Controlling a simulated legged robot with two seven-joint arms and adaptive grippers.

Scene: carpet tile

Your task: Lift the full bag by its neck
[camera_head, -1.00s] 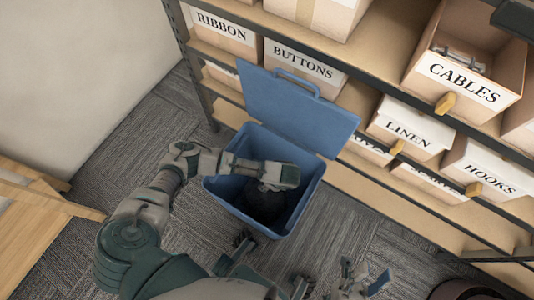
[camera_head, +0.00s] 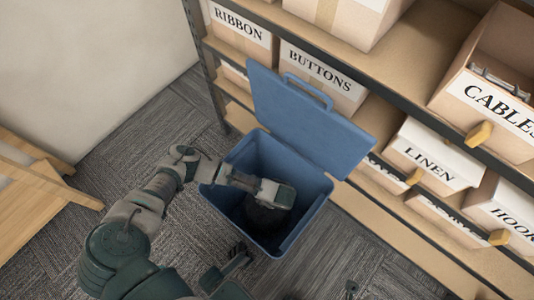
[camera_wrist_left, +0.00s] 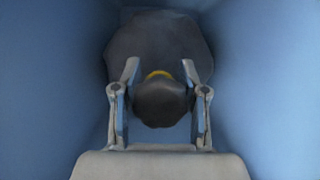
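The blue bin (camera_head: 225,200) stands on the carpet with its lid (camera_head: 310,120) swung open toward the shelves. A dark, full bag (camera_head: 262,216) sits inside, mostly hidden by shadow and by my gripper. In the left wrist view the bag (camera_wrist_left: 125,42) has a yellow tie (camera_wrist_left: 158,74) around its neck and a dark gathered top (camera_wrist_left: 161,104). My left gripper (camera_head: 275,195) reaches down inside the bin. In the wrist view its two fingers (camera_wrist_left: 160,78) stand apart on either side of the neck; firm contact is not visible.
The bin's walls rise close around my left gripper. Behind the bin is a shelf unit (camera_head: 415,95) with labelled boxes, such as the buttons box (camera_head: 325,78) and the linen box (camera_head: 432,155). A wooden piece (camera_head: 40,205) stands at the left. Carpet (camera_head: 120,165) is clear left of the bin.

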